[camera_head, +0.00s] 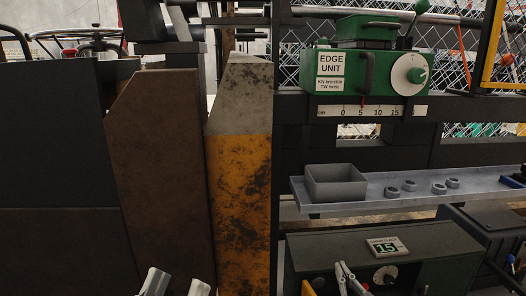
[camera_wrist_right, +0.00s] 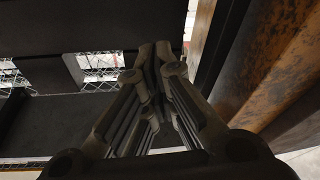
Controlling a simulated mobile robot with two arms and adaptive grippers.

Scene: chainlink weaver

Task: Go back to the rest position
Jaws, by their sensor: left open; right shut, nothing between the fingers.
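My left gripper (camera_head: 176,286) shows at the bottom edge of the head view. Its two pale fingertips stand apart with nothing between them, in front of the brown and yellow machine panels. My right gripper (camera_head: 347,274) shows further right at the bottom, in front of the dark green box. Its fingers are together and hold nothing. In the right wrist view its fingers (camera_wrist_right: 154,52) meet at the tips, with dark surfaces beyond. The rest of both arms is out of the head view.
A worn yellow panel (camera_head: 241,200) stands beside a brown panel (camera_head: 160,170). At right, a grey shelf (camera_head: 415,189) carries a grey bin (camera_head: 335,183) and several small rings. A green edge unit (camera_head: 380,75) sits above. A dark green box (camera_head: 440,262) with a "15" display (camera_head: 387,247) stands below.

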